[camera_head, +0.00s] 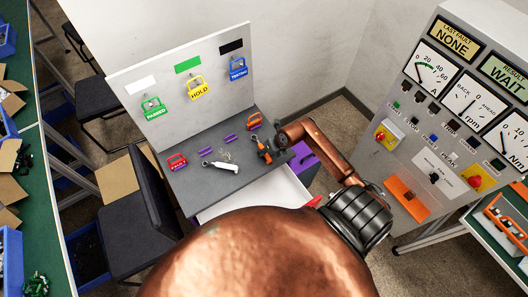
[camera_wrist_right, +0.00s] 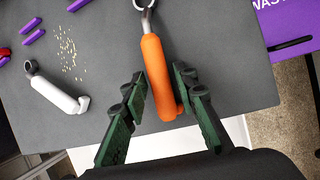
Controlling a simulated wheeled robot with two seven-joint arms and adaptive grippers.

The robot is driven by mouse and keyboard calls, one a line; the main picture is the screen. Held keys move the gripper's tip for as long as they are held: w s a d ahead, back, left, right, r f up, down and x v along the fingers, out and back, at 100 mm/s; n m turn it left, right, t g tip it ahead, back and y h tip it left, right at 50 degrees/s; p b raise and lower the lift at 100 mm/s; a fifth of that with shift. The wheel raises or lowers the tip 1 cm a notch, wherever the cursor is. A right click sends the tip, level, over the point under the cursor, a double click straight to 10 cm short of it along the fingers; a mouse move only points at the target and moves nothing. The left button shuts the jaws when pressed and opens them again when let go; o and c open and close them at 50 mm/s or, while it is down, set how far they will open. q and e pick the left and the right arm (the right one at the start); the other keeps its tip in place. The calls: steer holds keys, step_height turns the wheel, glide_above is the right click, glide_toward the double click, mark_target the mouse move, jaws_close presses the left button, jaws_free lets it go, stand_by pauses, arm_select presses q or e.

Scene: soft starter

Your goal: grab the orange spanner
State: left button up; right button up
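The orange spanner (camera_wrist_right: 153,62) lies on the grey bench top, its metal head pointing away from me in the right wrist view. It shows small in the head view (camera_head: 262,146), partly hidden by my right arm's end. My right gripper (camera_wrist_right: 159,78) is open, with one dark green-padded finger on each side of the orange handle. Gaps show between the pads and the handle, so it is not gripped. My left gripper is not in view.
A white-handled tool (camera_wrist_right: 56,94) lies left of the spanner, beside small yellowish bits (camera_wrist_right: 67,50) and purple pieces. A red lock tag (camera_head: 177,162) and an orange one (camera_head: 254,121) stand on the bench (camera_head: 195,193). A purple bin (camera_head: 304,160) is right of it.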

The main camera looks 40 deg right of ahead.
jaws_close()
steer(key=shift+r, duration=0.2)
